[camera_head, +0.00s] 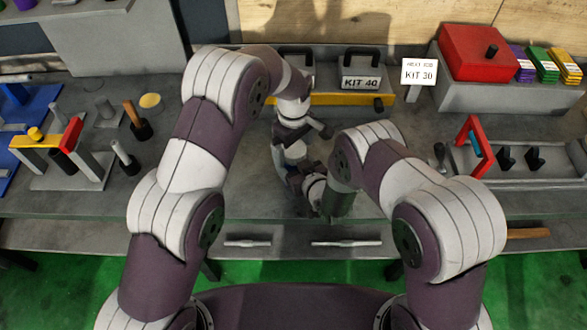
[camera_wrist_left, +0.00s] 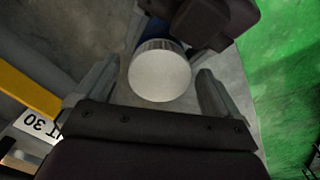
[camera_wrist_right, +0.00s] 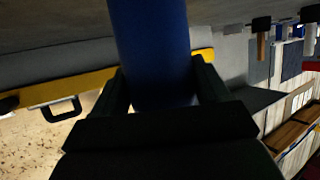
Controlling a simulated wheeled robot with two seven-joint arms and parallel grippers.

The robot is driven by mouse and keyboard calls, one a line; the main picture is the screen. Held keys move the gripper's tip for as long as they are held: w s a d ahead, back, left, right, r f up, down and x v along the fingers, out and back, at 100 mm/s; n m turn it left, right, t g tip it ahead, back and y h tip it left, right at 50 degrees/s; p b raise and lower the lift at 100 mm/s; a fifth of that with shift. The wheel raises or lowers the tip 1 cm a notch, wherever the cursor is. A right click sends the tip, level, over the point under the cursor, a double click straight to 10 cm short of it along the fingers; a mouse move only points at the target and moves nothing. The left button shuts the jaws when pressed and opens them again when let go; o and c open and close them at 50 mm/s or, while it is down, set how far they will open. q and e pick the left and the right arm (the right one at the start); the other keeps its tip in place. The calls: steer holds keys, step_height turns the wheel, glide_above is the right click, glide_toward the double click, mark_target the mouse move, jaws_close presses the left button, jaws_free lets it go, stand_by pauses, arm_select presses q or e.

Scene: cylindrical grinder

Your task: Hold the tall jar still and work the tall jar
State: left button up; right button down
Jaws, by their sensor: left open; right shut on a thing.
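The tall jar is a blue cylinder (camera_wrist_right: 150,35) in the right wrist view, with a round pale lid (camera_wrist_left: 160,76) in the left wrist view. My right gripper (camera_wrist_right: 160,82) is shut on the blue body, one finger on each side. My left gripper (camera_wrist_left: 160,88) is open, with its fingers on either side of the lid and a visible gap to each. In the head view my left gripper (camera_head: 292,138) is over the middle of the bench; the jar is mostly hidden there by my arms and grippers.
A KIT 40 carrier (camera_head: 360,82) stands behind the grippers on a yellow-edged strip. A red box (camera_head: 478,52) and a KIT 30 sign (camera_head: 418,72) are at the back right. A red-handled fixture (camera_head: 474,145) is on the right, a yellow-and-red stand (camera_head: 62,150) on the left.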

arm_select(q)
steer(key=c, duration=1.1)
steer(key=shift+o, duration=0.2)
steer(key=m, duration=0.6)
steer(key=shift+m, duration=0.3)
steer(key=m, duration=0.7)
steer(key=o, duration=1.1)
steer(key=shift+o, duration=0.2)
steer(key=shift+r, duration=2.3)
steer(key=shift+c, duration=0.4)
